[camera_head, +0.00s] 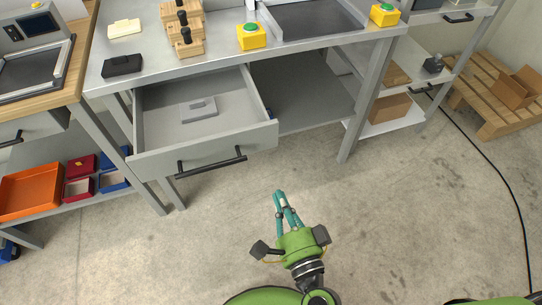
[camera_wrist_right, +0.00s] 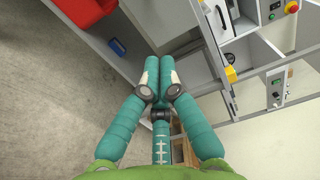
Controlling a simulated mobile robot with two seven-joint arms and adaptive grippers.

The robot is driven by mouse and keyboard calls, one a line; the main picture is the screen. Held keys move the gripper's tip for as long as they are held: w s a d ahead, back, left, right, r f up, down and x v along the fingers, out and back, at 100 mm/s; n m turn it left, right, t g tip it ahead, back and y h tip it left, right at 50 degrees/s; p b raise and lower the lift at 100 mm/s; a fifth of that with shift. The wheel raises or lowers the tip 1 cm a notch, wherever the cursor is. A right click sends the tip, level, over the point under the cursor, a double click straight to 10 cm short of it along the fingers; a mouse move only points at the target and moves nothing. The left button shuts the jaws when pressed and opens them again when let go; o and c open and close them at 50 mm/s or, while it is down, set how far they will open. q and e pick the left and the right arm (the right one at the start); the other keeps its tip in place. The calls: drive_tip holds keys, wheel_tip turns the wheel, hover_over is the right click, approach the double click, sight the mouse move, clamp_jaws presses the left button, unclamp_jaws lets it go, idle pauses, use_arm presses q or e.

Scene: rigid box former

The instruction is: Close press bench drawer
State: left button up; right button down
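The press bench (camera_head: 330,55) is a grey metal table at the back centre. Its drawer (camera_head: 160,120) is pulled well out under the left part of the top, with a grey flat piece (camera_head: 198,108) inside. The drawer front has a black bar handle (camera_head: 212,162). My right gripper (camera_head: 279,195) is in front of the bench, below and right of the handle, apart from the drawer. In the right wrist view its teal fingers (camera_wrist_right: 160,62) meet at the tips with nothing visible between them. My left gripper does not show.
On the bench top stand wooden blocks (camera_head: 182,30), a black block (camera_head: 122,66) and yellow button boxes (camera_head: 251,37) (camera_head: 384,14). Left is a wooden-topped bench with an orange bin (camera_head: 30,190) below. A black cable (camera_head: 500,170) lies right. The floor before the drawer is clear.

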sight(258, 142)
drive_tip(key=p+x, duration=0.1)
drive_tip(key=x, duration=1.2)
drive_tip(key=shift+w+a+p, duration=0.1)
drive_tip(key=shift+p, duration=0.25)
drive_tip(key=shift+w+a, duration=0.1)
drive_tip(key=shift+w, duration=0.25)
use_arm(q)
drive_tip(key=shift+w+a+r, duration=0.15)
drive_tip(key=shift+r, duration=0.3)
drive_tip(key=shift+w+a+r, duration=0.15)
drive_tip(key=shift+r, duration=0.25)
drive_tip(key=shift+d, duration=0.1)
use_arm(e)
drive_tip(key=shift+w, duration=0.15)
